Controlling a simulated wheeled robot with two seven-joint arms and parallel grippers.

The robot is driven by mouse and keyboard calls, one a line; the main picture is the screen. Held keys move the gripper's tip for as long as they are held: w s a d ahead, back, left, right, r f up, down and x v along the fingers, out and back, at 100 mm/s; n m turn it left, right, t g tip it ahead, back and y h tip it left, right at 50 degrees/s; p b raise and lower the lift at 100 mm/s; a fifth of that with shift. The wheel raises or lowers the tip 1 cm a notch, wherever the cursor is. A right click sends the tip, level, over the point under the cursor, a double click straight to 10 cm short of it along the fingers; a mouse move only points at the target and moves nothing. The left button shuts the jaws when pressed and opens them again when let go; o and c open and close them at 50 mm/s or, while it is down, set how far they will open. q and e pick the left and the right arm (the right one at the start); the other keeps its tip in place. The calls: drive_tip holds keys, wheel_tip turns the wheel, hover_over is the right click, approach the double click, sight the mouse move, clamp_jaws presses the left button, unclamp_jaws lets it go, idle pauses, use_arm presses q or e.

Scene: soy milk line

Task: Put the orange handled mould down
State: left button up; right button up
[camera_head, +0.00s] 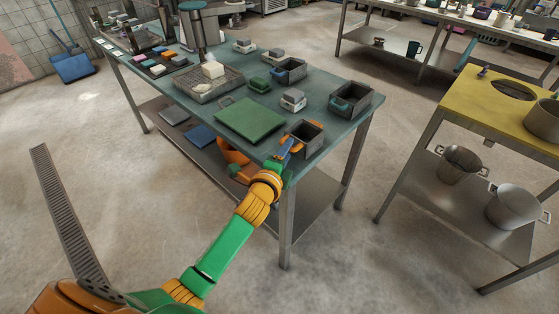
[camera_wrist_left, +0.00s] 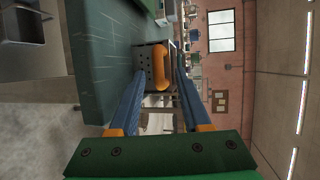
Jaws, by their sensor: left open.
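The orange handled mould (camera_head: 310,140) is a dark grey box at the near right corner of the teal table (camera_head: 318,88). It appears to rest on the table top. In the left wrist view its perforated wall (camera_wrist_left: 147,58) and upright orange handle (camera_wrist_left: 160,68) face me. My left gripper (camera_head: 289,148) is at the mould's near left side. In the left wrist view the open blue fingers (camera_wrist_left: 160,82) stand on either side of the handle, with gaps showing. The mould's underside is hidden. My right gripper is not in view.
A green board (camera_head: 250,119) lies left of the mould. A yellow-topped table (camera_head: 490,100) stands at the right across a clear floor gap.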

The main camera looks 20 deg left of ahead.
use_arm(q)
drive_tip(key=v, duration=1)
drive_tip(key=s+f+n+g, duration=0.3)
drive_tip(key=f, duration=0.9)
drive_tip(key=s+f+n+g, duration=0.3)
drive_tip(key=s+f, duration=0.1)
drive_tip(key=f, duration=0.8)
drive_tip(key=s+f+n+g, duration=0.3)
drive_tip(key=s+f, duration=0.2)
drive_tip(key=s, duration=0.4)
drive_tip(key=s+f+n+g, duration=0.2)
drive_tip(key=s+f, duration=0.4)
drive_tip(key=s, duration=0.3)
drive_tip(key=s+a+f+n+g, duration=0.1)
drive_tip(key=s+f+n+g, duration=0.2)
drive_tip(key=s+f, duration=0.3)
drive_tip(key=s+n, duration=0.1)
drive_tip(key=s, duration=0.2)
drive_tip(key=shift+s+n+g+h, duration=0.25)
drive_tip(key=shift+n+g+h, duration=0.05)
drive_tip(key=shift+n+h, duration=0.1)
